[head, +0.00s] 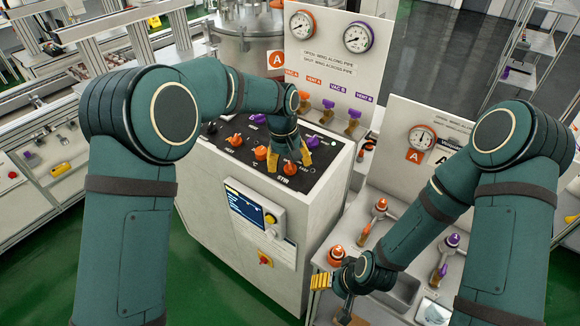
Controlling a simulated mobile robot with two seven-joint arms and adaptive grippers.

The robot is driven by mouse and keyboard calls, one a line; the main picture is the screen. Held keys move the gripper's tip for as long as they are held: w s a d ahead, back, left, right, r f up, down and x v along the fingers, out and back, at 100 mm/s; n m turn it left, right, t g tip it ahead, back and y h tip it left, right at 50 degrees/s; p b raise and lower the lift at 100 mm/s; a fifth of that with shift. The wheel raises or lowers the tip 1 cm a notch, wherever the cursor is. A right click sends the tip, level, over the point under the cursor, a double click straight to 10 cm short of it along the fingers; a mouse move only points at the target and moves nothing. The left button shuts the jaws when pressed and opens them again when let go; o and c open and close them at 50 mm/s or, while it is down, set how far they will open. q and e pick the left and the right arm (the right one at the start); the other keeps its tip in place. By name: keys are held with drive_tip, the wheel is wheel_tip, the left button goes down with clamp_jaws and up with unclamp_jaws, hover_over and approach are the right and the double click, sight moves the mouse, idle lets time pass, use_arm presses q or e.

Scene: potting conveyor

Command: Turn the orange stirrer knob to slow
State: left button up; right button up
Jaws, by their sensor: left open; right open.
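The black control panel (222,153) on top of the white cabinet carries several orange and purple knobs. An orange knob (290,168) sits at the panel's front edge by the printed word STIR. My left gripper (290,159) is over this knob, pointing down, with its yellow fingertips apart on either side. The gripper hides part of the knob, so I cannot tell its pointer setting or whether the fingers touch it. My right gripper (332,297) is open and empty at the front left of the lower bench.
Another orange knob (261,153) is close left of my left gripper. A purple knob (312,141) is behind it. A gauge board (325,70) with valves stands behind the panel. A display box (254,214) is on the cabinet front. Orange and purple valves stand on the right bench.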

use_arm(q)
drive_tip(key=shift+w+d+f, duration=0.1)
drive_tip(key=shift+f, duration=0.7)
drive_tip(key=shift+c, duration=0.2)
clamp_jaws()
